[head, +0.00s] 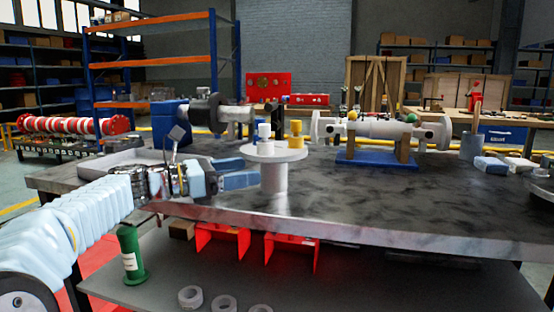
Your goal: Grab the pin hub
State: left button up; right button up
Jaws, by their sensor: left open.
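What looks like the pin hub (273,179) is a pale round disc on a thick upright stem, near the table's front edge. A white stepped peg (264,138) and a yellow peg (296,138) stand on its disc. My left gripper (254,174) comes in from the left with its blue fingers open, at about the height of the stem just under the disc. The fingertips are close to the stem's left side; I cannot tell whether they touch it. My right gripper is not in view.
The dark table (400,205) is clear right of the hub. Behind, a blue stand (375,160) bears a pale flanged shaft (385,129). A grey tray (118,161) lies at left. Below are a lower shelf (380,280), a green spool (131,257) and red brackets (290,249).

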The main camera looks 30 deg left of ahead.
aim_at(265, 165)
pick_arm(q)
jog(key=x, duration=0.6)
jog(key=shift+w+r, duration=0.1)
jog(key=shift+r, duration=0.1)
grip_shut()
jog(key=shift+r, duration=0.1)
